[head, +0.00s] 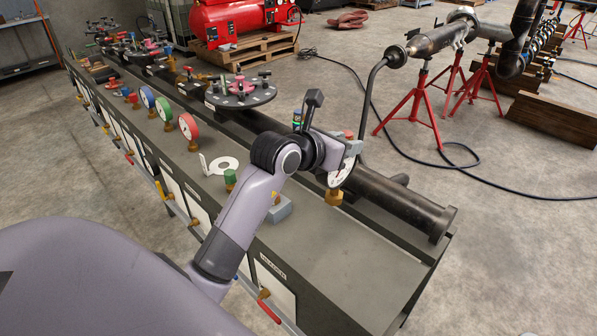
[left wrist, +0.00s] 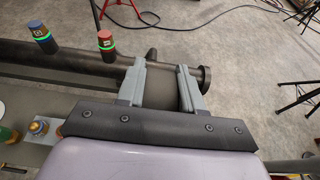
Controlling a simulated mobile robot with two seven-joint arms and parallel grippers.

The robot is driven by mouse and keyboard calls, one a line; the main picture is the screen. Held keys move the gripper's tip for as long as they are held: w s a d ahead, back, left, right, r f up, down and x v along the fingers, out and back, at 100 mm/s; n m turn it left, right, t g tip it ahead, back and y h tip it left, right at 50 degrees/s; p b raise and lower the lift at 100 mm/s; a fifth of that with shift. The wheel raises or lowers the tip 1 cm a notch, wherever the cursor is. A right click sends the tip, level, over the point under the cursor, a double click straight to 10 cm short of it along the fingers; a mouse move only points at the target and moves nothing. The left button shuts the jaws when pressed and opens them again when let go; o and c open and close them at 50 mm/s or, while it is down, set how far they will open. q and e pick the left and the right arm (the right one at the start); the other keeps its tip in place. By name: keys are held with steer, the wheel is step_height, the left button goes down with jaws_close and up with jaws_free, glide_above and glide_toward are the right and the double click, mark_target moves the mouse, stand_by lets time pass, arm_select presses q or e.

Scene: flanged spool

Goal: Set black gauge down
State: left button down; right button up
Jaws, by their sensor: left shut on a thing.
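The black gauge (head: 343,174) has a white dial with a dark rim and a brass fitting (head: 333,197) below it. It is upright over the right part of the long bench. My left gripper (head: 354,148) is shut on its upper part, partly hiding the dial. I cannot tell whether the brass fitting touches the bench top. In the left wrist view the two fingers of my left gripper (left wrist: 160,82) stand apart, with a dark surface between them; the dial is not visible there. My right gripper is not in view.
The bench top (head: 350,245) is clear in front of the gauge. A thick dark pipe (head: 405,205) runs behind it. Red (head: 187,126), green (head: 164,109) and blue (head: 147,97) gauges stand to the left.

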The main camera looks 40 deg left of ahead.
mark_target(338, 199)
arm_select(q)
step_height(338, 199, down, 15)
steer(key=shift+f+b, duration=0.2)
steer(key=shift+b, duration=0.25)
step_height(338, 199, down, 4)
steer(key=shift+f+b, duration=0.15)
steer(key=shift+b, duration=0.15)
steer(key=c, duration=1.1)
jaws_free()
steer(key=shift+f, duration=0.25)
steer(key=shift+c, duration=0.2)
steer(key=o, duration=0.4)
steer(key=shift+r, duration=0.1)
